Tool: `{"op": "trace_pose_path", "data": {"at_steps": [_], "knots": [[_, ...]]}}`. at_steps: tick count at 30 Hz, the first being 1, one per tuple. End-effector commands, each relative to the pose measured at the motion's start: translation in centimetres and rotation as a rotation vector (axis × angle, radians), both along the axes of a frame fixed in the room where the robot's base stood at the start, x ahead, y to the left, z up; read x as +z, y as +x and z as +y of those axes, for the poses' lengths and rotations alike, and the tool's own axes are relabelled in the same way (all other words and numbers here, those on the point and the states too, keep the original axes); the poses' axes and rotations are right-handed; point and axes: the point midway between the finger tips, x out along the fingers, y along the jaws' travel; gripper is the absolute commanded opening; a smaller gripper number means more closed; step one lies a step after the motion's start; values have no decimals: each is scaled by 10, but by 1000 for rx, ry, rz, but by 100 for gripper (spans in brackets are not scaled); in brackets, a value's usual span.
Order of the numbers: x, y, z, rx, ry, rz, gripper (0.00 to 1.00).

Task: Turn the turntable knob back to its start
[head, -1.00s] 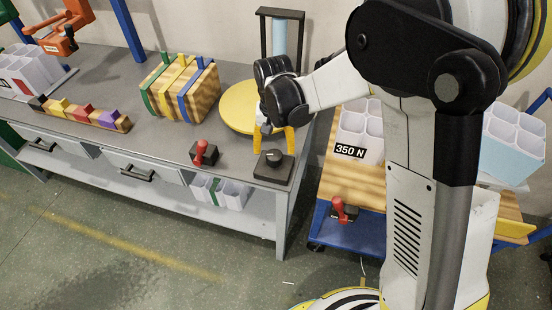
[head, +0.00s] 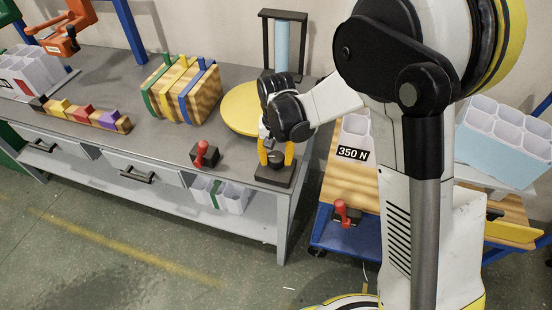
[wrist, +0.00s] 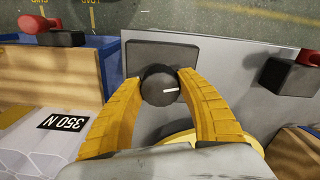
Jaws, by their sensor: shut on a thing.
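The turntable knob (head: 276,158) is a round black knob on a dark square base (head: 272,175) at the bench's front right corner. In the wrist view the knob (wrist: 158,86) shows a white pointer line directed to the right of the picture. My gripper (head: 276,153) has two yellow fingers pointing down, one on each side of the knob. In the wrist view my gripper (wrist: 161,84) is shut on the knob, fingertips at its sides. The yellow turntable disc (head: 240,108) lies behind the knob, partly hidden by my gripper.
A red-handled switch (head: 203,154) stands left of the knob on the grey bench (head: 150,140). A striped wooden block (head: 180,92) and a black frame (head: 265,40) stand farther back. A cart with a "350 N" bin (head: 352,153) and another red handle (head: 343,212) is at right.

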Motion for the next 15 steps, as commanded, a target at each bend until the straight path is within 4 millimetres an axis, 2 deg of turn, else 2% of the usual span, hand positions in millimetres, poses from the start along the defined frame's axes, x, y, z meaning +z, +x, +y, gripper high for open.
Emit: {"op": "trace_pose_path", "data": {"at_steps": [4,10,15], "knots": [[-1,0,0,88,0,1,14],[-1,0,-1,325,0,1,14],[-1,0,-1,419,0,1,14]]}}
